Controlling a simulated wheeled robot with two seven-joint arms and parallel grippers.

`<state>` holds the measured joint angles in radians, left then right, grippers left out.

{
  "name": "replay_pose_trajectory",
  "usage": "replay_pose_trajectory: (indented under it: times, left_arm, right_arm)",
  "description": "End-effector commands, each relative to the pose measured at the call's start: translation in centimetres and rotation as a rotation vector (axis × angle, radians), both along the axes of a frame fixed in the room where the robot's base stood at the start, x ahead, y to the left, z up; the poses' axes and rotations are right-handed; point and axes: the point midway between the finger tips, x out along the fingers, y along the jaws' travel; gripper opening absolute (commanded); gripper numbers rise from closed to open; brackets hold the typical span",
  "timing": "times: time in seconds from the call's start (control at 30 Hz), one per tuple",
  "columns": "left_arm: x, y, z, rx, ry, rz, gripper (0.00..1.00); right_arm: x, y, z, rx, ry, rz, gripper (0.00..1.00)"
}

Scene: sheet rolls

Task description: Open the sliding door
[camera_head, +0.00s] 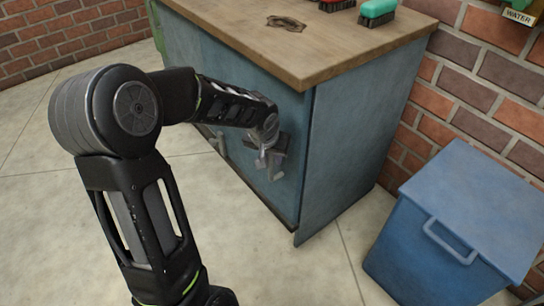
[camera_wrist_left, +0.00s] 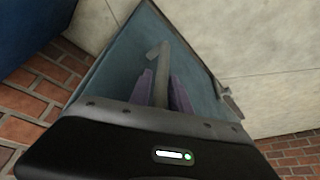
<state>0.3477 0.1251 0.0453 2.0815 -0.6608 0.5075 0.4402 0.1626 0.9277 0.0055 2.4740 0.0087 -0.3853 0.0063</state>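The blue cabinet (camera_head: 345,150) has a wooden top, and its front sliding door (camera_head: 235,80) faces the left of the head view. A grey metal door handle (camera_head: 277,160) is on the near part of the front. My left gripper (camera_head: 266,158) is at this handle. In the left wrist view the handle (camera_wrist_left: 161,70) stands between the two purplish fingers, which are close together on either side of it. A second handle (camera_head: 221,145) is farther along the front; it also shows in the left wrist view (camera_wrist_left: 229,100). My right gripper is not in view.
A blue bin with a lid (camera_head: 470,205) stands at the right by the brick wall (camera_head: 485,85). Brushes, one with a green top (camera_head: 377,10), lie on the cabinet top. The tiled floor (camera_head: 290,265) in front is clear.

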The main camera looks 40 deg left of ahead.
Motion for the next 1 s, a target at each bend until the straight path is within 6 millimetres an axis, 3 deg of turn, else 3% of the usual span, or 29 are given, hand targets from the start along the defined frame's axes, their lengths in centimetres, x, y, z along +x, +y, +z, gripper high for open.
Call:
replay_pose_trajectory:
  times: [0.3,1.0]
  left_arm:
    - [-0.03,-0.02,0.02,0.0,0.0,0.0,0.0]
    - [-0.05,-0.02,0.02,0.0,0.001,0.0,0.0]
  right_arm:
    - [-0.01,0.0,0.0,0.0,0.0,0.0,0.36]
    - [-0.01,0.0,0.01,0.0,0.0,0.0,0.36]
